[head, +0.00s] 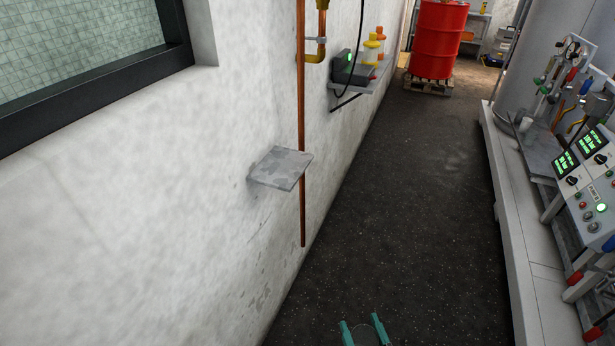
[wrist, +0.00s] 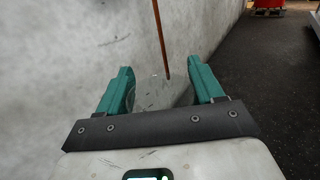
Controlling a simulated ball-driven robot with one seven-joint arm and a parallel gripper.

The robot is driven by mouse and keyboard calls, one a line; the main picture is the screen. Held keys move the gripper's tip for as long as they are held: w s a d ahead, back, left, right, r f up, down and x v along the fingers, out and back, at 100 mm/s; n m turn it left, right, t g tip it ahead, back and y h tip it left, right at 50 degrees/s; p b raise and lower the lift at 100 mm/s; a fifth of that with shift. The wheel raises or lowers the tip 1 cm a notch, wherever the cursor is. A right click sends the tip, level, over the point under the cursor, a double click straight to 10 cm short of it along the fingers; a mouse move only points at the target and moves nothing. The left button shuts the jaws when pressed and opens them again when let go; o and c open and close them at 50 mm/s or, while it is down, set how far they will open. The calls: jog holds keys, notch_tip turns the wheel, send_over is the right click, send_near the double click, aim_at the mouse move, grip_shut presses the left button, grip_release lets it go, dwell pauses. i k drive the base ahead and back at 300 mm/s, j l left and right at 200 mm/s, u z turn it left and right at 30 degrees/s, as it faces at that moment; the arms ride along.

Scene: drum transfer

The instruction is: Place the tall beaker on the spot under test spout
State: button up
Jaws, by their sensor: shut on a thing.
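My gripper (head: 364,331) shows at the bottom edge of the head view, its two teal fingers around a clear, round-rimmed vessel, which I take to be the tall beaker (head: 366,336). Most of the beaker is cut off by the frame. In the wrist view my gripper (wrist: 163,82) has a finger on each side, and the clear glass between them is hardly visible. Which pipe is the test spout is not certain. On the right, a rig of valves and gauges (head: 565,85) stands above a grey shelf (head: 533,150) with a small whitish cup-like thing (head: 525,124) on it.
A copper pipe (head: 302,215) hangs along the left wall beside a small grey wall plate (head: 281,167). A wall shelf (head: 364,84) holds bottles. A red drum (head: 437,40) stands on a pallet at the back. The dark floor (head: 420,210) is clear; the control panel (head: 590,165) is at right.

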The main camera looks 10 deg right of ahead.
aim_at(548, 167)
jog(key=i+z, duration=0.3)
jog(key=i, duration=0.25)
jog(key=i+z, duration=0.3)
jog(key=i, duration=0.2)
jog(key=i+j+z, duration=0.3)
jog(key=i, duration=0.25)
jog(key=i+l+z, duration=0.1)
jog(key=i+z, duration=0.2)
jog(key=i, duration=0.5)
jog(key=i+j+z, duration=0.1)
jog(key=i+z, duration=0.15)
jog(key=i, duration=0.5)
jog(key=i+l, duration=0.15)
jog(key=i, duration=0.4)
jog(key=i+l, duration=0.2)
jog(key=i, duration=0.4)
